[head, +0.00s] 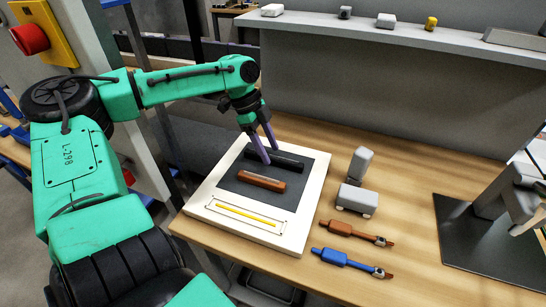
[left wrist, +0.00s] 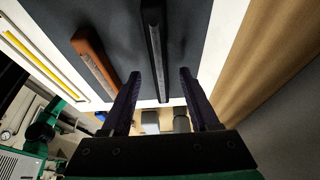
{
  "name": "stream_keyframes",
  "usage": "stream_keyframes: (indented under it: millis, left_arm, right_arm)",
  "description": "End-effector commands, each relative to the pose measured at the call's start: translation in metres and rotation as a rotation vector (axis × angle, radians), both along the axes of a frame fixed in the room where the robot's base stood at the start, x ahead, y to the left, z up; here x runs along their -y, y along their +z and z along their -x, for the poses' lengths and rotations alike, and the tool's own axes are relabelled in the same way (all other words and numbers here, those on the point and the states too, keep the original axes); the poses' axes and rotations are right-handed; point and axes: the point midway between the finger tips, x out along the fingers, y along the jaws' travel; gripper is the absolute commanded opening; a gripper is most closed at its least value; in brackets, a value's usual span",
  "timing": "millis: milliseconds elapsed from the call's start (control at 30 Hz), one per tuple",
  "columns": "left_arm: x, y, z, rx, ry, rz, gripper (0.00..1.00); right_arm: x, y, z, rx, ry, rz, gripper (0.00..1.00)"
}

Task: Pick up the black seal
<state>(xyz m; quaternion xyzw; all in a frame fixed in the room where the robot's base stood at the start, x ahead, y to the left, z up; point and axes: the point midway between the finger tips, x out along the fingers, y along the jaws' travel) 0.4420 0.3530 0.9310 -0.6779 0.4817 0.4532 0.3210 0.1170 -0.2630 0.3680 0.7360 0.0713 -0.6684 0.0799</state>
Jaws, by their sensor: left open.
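The black seal (head: 286,161) is a long dark bar lying on the dark panel of a white-framed board (head: 306,215). A brown bar (head: 261,182) lies parallel to it, nearer the front. My left gripper (head: 271,155) is open over the black seal, toward its left part, pointing down. In the left wrist view the black seal (left wrist: 154,40) runs lengthwise, its lower end showing between the two spread fingers (left wrist: 160,76). The brown bar (left wrist: 93,60) lies outside them on the left. I cannot tell whether a finger touches the seal. My right gripper is not in view.
A yellow strip (head: 246,215) lies at the board's front. Grey blocks (head: 357,199), a brown tool (head: 355,232) and a blue tool (head: 350,262) lie right of it. A grey device on a black plate (head: 478,245) stands farther right. Bare wood lies between.

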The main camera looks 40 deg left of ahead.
Motion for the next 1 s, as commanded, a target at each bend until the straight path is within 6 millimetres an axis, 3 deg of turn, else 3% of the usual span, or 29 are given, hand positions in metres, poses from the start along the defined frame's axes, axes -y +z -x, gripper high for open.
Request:
stream_keyframes:
  millis: [100, 300, 367, 467, 500, 833, 1000]
  left_arm:
    - [0.006, -0.015, -0.002, -0.001, -0.002, -0.002, 0.61]
    - [0.007, -0.017, -0.003, 0.001, -0.001, 0.000, 0.61]
    - [0.007, -0.016, -0.002, 0.001, -0.001, 0.000, 0.42]
    - [0.007, -0.016, -0.002, 0.001, -0.001, 0.000, 0.04]
    - [0.007, -0.016, -0.002, 0.001, -0.001, 0.000, 0.00]
    - [0.007, -0.014, -0.003, 0.002, 0.000, 0.000, 0.00]
    - [0.007, 0.006, -0.003, 0.005, 0.001, 0.001, 0.00]
  right_arm:
    - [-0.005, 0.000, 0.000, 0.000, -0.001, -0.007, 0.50]
    - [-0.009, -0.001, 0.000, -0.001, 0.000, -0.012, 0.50]
    - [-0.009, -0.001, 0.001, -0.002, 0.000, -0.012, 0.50]
    - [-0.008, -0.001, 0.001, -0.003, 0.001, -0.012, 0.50]
    - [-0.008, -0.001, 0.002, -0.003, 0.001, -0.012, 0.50]
    - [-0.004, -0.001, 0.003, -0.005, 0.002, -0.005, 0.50]
    - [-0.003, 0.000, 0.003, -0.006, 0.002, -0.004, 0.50]
